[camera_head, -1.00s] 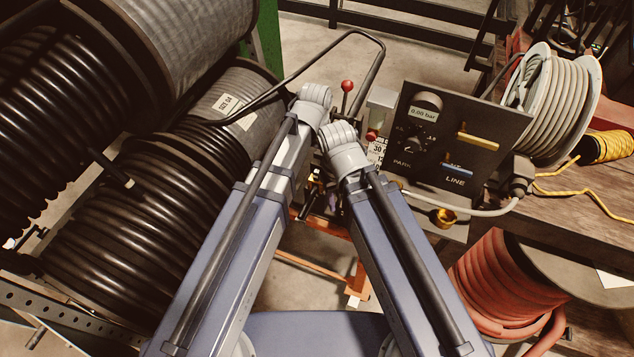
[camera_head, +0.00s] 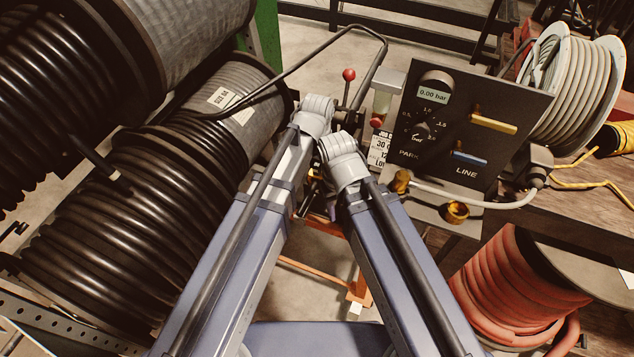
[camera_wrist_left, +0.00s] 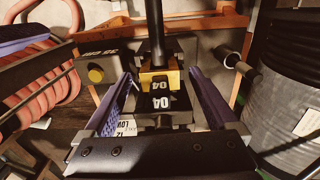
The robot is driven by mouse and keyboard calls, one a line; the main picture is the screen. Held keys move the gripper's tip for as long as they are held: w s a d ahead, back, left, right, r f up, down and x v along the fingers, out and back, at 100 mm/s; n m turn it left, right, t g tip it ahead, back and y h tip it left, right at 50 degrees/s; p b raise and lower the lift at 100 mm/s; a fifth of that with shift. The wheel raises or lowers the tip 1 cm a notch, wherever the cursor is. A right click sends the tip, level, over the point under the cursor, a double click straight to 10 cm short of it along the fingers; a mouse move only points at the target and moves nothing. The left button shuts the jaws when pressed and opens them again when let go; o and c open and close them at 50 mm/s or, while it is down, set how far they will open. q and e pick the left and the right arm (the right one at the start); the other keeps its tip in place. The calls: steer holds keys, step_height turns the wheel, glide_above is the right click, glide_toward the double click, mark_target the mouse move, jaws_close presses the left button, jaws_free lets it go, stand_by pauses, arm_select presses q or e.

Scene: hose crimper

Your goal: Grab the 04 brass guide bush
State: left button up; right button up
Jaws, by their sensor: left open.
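A yellow brass block with a dark label reading 04 (camera_wrist_left: 160,80) stands in the middle of the left wrist view, below a dark vertical rod. A black block also marked 04 (camera_wrist_left: 160,103) is just in front of it; I take the brass one as the guide bush. My left gripper (camera_wrist_left: 160,74) is open, its two purple fingers on either side of these blocks with gaps showing. No grip on the bush shows. In the head view my wrists hide this spot. My right gripper is hidden below its wrist.
A dark gauge panel (camera_head: 463,128) with yellow and blue levers stands right of my arms. A small brass fitting (camera_head: 456,212) is below it. Large black hose reels (camera_head: 150,215) crowd the left. A red hose coil (camera_head: 515,295) is at lower right. A red-knobbed lever (camera_head: 348,75) rises behind my wrists.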

arm_select(q)
steer(key=shift+f, duration=0.1)
jaws_close()
stand_by(0.8)
